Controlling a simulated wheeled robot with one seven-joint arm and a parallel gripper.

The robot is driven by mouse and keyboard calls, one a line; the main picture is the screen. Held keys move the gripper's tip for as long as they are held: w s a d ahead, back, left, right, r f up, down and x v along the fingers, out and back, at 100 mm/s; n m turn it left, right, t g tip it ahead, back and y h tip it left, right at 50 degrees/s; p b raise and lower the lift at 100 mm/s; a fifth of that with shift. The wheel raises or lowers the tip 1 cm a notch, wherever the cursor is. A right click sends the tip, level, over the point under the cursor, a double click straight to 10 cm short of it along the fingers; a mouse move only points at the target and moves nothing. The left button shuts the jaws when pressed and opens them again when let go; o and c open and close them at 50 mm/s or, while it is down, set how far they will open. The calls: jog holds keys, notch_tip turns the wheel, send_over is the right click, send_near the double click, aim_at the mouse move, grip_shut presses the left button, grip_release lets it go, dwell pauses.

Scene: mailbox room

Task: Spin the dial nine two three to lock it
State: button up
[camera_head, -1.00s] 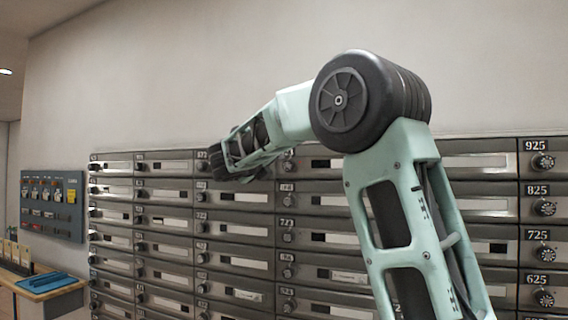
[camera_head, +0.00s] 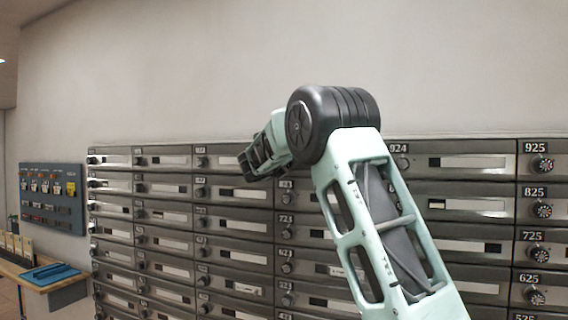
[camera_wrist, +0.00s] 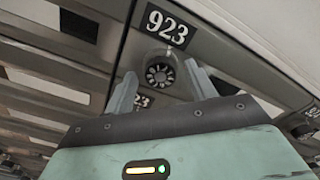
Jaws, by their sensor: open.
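The 923 dial (camera_wrist: 160,73) is a dark ridged round knob on the top row of the mailbox wall, below a black "923" label (camera_wrist: 167,25). In the wrist view it appears between the two fingers of my gripper (camera_wrist: 162,84). The fingers are open, and I cannot tell how far they are from the knob or whether they touch it. In the head view my gripper (camera_head: 250,166) is in front of the top rows, and my arm hides the 923 dial.
Grey mailboxes with numbered dials cover the wall. The 925 dial (camera_head: 541,164) is far right. A side table with a blue tray (camera_head: 49,273) stands left. The wall above is bare.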

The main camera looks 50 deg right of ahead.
jog(key=shift+c, duration=0.4)
jog(key=c, duration=0.9)
jog(key=shift+f+b, duration=0.1)
jog(key=shift+b, duration=0.2)
jog(key=m+b, duration=2.1)
jog(key=m, duration=1.4)
jog(key=shift+f, duration=0.1)
